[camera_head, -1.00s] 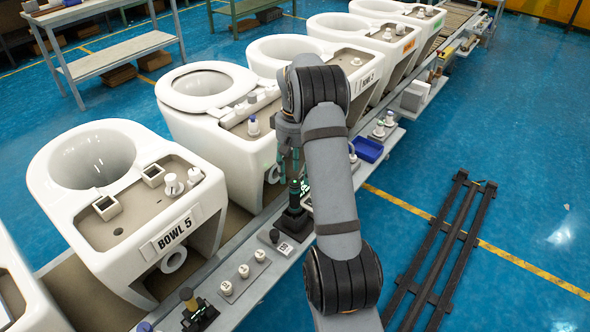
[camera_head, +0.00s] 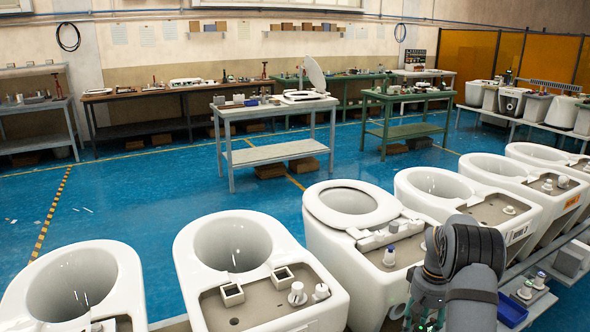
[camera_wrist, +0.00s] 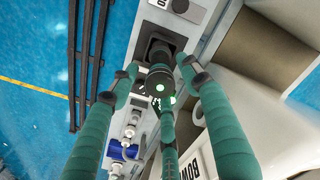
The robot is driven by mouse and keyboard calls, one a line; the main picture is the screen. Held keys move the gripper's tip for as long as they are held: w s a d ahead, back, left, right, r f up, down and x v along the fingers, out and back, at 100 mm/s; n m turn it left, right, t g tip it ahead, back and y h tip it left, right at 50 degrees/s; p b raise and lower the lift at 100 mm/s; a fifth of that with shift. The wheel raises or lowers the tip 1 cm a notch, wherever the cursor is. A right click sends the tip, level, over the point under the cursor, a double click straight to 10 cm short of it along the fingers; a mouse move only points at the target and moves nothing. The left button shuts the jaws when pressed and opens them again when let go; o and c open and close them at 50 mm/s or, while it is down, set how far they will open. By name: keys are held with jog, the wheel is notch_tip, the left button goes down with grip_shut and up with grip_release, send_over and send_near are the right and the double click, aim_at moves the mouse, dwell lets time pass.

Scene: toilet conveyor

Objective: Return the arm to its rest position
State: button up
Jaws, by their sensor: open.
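In the wrist view my gripper (camera_wrist: 160,66) has its teal fingers spread, with gaps between them and a dark round tool (camera_wrist: 158,85). The tool has a green light on its end and stands upright in a black square holder (camera_wrist: 158,42) on the grey ledge. In the head view my gripper (camera_head: 425,303) is partly cut off at the bottom edge, beside the bowl with a seat ring (camera_head: 338,240). Its fingertips and the tool are hidden there.
A row of white toilet bowls (camera_head: 325,300) crosses the foreground, close to my arm. A blue tray (camera_head: 511,312) lies on the ledge at right. Workbenches (camera_head: 275,152) stand behind, with open blue floor (camera_head: 120,200) between. Black rails (camera_wrist: 90,50) lie on the floor.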

notch_tip(320, 180, down, 7)
jog(key=shift+r, duration=0.1)
jog(key=shift+r+p, duration=0.4)
jog(key=shift+r, duration=0.1)
jog(key=shift+s+r, duration=0.1)
